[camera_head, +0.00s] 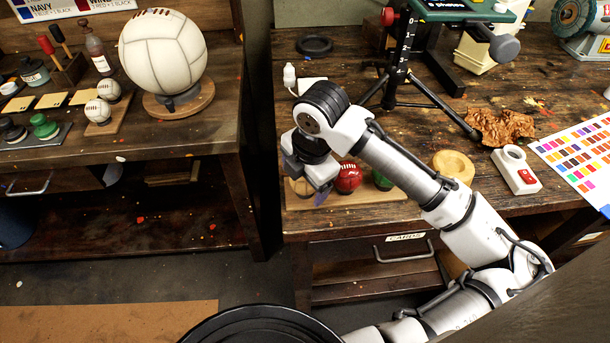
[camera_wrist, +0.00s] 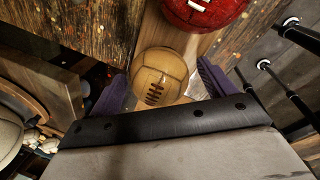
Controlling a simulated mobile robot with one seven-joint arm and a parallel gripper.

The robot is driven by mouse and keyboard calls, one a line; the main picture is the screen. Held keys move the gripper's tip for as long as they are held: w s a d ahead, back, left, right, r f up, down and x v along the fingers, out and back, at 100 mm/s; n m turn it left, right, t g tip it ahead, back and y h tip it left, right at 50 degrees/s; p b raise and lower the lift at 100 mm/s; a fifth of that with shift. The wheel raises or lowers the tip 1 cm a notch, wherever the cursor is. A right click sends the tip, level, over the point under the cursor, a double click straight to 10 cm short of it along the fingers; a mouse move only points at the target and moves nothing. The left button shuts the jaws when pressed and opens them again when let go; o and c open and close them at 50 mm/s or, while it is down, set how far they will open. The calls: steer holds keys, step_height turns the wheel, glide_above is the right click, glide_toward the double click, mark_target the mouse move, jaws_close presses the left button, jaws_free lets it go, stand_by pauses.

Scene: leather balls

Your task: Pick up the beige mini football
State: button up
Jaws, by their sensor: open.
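The beige mini football (camera_wrist: 160,70), with dark lacing, sits on a wooden board and shows in the wrist view between my two purple fingers. In the head view the beige mini football (camera_head: 300,187) is partly hidden by my gripper (camera_head: 320,196) at the left end of the board (camera_head: 340,198). My gripper is open and points down over the ball, with a finger on either side. I see gaps beside the ball in the wrist view; I cannot tell how deep the fingertips reach.
A red ball (camera_head: 347,177) stands right beside the beige one, and a green ball (camera_head: 381,181) is further right, partly behind my arm. A black tripod (camera_head: 398,75) stands behind. A large white ball (camera_head: 165,50) rests on the left bench, across a gap.

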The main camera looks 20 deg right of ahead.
steer(key=shift+c, duration=0.4)
steer(key=c, duration=1)
steer(key=shift+r, duration=0.1)
